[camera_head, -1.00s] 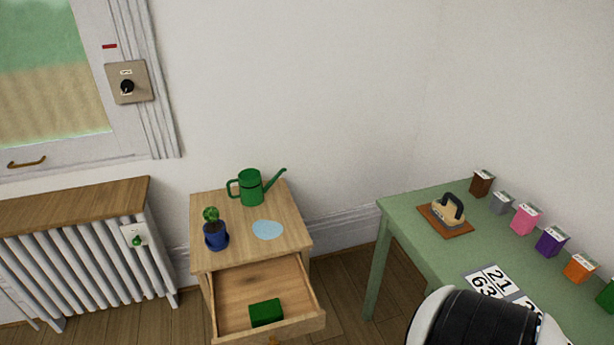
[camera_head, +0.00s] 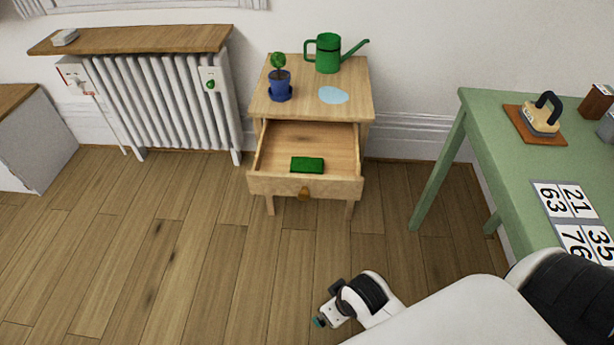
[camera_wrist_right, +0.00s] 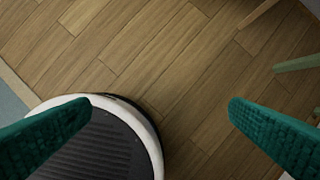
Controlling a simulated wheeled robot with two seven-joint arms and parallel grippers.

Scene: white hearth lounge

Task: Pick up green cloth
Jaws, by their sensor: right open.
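The green cloth (camera_head: 307,164) is a small folded dark-green block in the open drawer (camera_head: 278,187) of the small wooden cabinet. It lies near the drawer's front, apart from its walls. My right gripper (camera_head: 319,322) is low over the floor in the head view, in front of the cabinet and away from the cloth. In the right wrist view its two teal fingers (camera_wrist_right: 160,125) are wide apart with nothing between them. The cloth is not in the wrist view. My left gripper is not in view.
On the cabinet top (camera_head: 305,105) stand a green watering can (camera_head: 328,53) and a potted plant (camera_head: 280,84), beside a pale blue patch (camera_head: 333,95). A green table (camera_head: 500,150) stands at right, a radiator (camera_head: 165,105) at left. Floor before the drawer is clear.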

